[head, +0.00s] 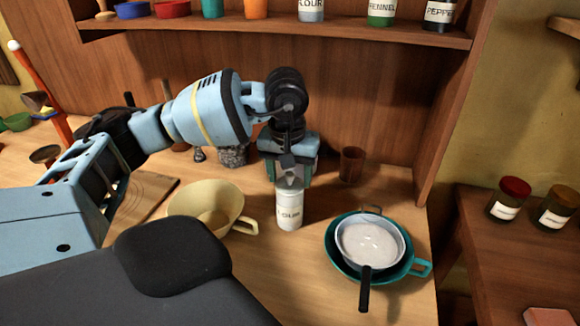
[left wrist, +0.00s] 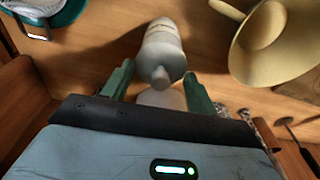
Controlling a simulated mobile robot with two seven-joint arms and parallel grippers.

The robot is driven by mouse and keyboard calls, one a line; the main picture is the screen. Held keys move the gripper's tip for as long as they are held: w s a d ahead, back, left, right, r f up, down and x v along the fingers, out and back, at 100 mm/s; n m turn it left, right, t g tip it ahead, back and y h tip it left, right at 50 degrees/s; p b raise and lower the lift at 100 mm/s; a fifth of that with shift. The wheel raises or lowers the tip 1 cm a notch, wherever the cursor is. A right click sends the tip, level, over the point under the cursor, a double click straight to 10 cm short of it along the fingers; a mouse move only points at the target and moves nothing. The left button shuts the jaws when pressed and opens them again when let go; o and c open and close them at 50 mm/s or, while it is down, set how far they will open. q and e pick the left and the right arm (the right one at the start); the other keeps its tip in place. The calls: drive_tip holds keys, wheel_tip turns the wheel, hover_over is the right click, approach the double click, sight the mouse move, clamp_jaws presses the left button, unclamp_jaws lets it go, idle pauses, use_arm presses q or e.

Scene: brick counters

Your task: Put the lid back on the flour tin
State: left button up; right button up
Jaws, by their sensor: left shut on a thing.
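The flour tin (head: 290,213), white with a partly readable label, stands upright on the wooden counter. It also shows in the left wrist view (left wrist: 162,40). My left gripper (head: 290,180) points down right above the tin. In the left wrist view its green fingers (left wrist: 158,76) stand on both sides of the pale lid (left wrist: 165,62) with a small round knob. The gripper is shut on the lid, which is at the tin's top. I cannot tell whether the lid is fully seated. My right gripper is not in view.
A cream colander-like bowl (head: 180,203) stands close left of the tin. A teal pan (head: 337,262) with a smaller pan (head: 345,240) in it is at the right. A brown cup (head: 352,165) stands behind. A shelf (head: 400,36) with labelled jars runs above.

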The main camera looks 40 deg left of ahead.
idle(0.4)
use_arm(q)
drive_tip(key=shift+f, duration=0.1)
idle(0.3)
drive_tip(key=o, duration=1)
drive_tip(key=shift+c, duration=0.2)
drive_tip(key=shift+o, duration=0.3)
drive_tip(key=shift+o, duration=0.5)
drive_tip(key=shift+o, duration=1.3)
